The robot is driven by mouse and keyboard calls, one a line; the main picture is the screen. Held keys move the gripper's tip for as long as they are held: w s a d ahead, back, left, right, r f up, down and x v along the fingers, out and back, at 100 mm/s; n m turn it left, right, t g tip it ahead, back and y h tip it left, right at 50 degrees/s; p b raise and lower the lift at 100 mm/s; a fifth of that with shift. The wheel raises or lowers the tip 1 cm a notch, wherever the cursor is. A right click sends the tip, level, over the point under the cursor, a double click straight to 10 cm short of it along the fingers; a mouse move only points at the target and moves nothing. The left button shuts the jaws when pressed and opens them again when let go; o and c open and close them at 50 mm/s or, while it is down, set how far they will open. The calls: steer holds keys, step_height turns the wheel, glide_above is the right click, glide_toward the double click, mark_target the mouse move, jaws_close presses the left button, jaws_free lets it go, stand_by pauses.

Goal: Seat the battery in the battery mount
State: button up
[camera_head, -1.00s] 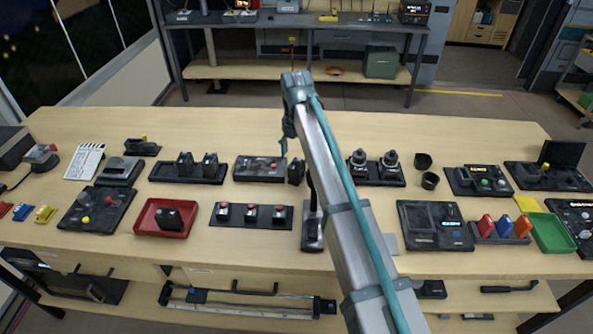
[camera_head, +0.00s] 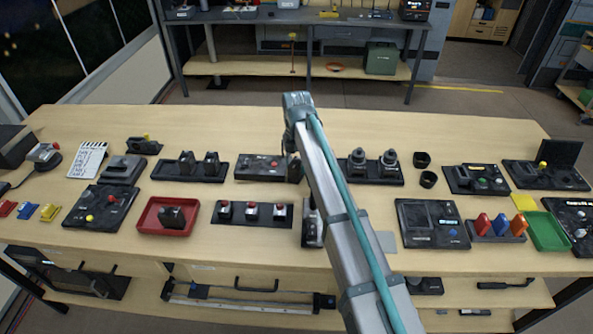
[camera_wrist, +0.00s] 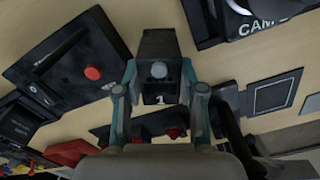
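My gripper (camera_wrist: 160,78) shows in the wrist view with one finger on each side of a dark block, which I take for the battery (camera_wrist: 160,43). The fingers press close against its sides. It has a grey round knob and a white "1". I cannot tell whether the battery touches the table.
A dark base with two knobs (camera_head: 372,179) is close on the right. A three-button strip (camera_head: 250,222) and a dark stand (camera_head: 311,232) are nearer the front. A rack with two similar blocks (camera_head: 160,169) and a red tray (camera_head: 148,220) are left. The table behind is clear.

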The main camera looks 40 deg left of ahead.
steer(key=c, duration=0.5)
jaws_close()
steer(key=shift+r, duration=0.1)
